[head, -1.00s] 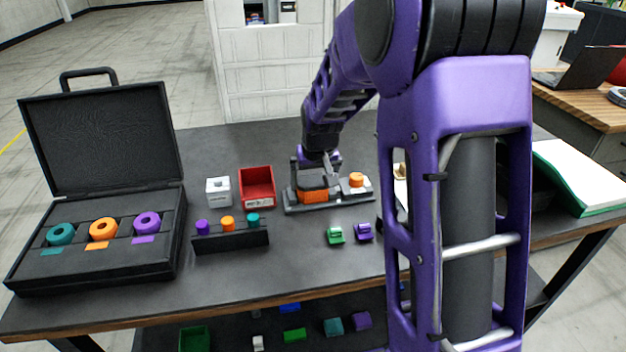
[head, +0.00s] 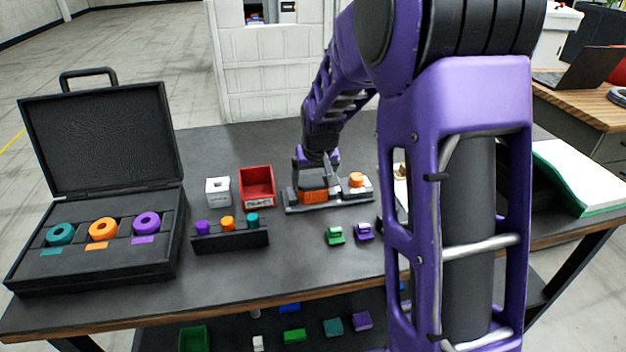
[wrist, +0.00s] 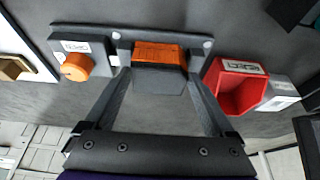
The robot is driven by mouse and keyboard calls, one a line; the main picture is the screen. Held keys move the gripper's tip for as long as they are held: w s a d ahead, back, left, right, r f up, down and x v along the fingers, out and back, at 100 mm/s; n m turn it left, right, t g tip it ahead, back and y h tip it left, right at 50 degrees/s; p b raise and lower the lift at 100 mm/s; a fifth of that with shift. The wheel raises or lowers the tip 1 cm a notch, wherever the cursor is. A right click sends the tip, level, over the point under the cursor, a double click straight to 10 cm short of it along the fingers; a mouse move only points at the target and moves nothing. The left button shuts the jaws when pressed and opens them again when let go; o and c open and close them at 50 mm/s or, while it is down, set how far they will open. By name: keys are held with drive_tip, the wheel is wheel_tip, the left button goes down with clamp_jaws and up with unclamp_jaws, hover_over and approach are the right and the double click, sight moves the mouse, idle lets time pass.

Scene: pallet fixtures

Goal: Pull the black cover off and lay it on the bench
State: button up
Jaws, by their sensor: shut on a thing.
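The black cover (wrist: 159,81) shows in the wrist view as a dark block against the near side of an orange block (wrist: 158,53), between my fingers. My gripper (wrist: 159,74) is shut on the cover, with one finger on each side. In the head view my gripper (head: 316,177) reaches down to the fixture plate (head: 350,198), over the orange block (head: 313,196). The cover is hard to make out there behind the fingers. It is still at the fixture, beside the orange block. The bench (head: 290,255) is dark grey.
An orange knob (head: 356,180) stands on the same plate. A red bin (head: 257,188) and a white box (head: 218,191) stand to the left. A peg rack (head: 230,238) and an open case (head: 95,250) lie further left. Bare bench lies in front of the plate.

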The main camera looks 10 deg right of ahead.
sight(313, 186)
drive_tip(key=shift+w+r+p, duration=0.15)
drive_tip(key=shift+r+p, duration=0.15)
drive_tip(key=shift+r, duration=0.2)
drive_tip(key=shift+s+r, duration=0.15)
drive_tip(key=shift+s, duration=0.05)
drive_tip(key=shift+r+p, duration=1.5)
drive_tip(key=shift+r, duration=0.8)
drive_tip(key=shift+f, duration=0.1)
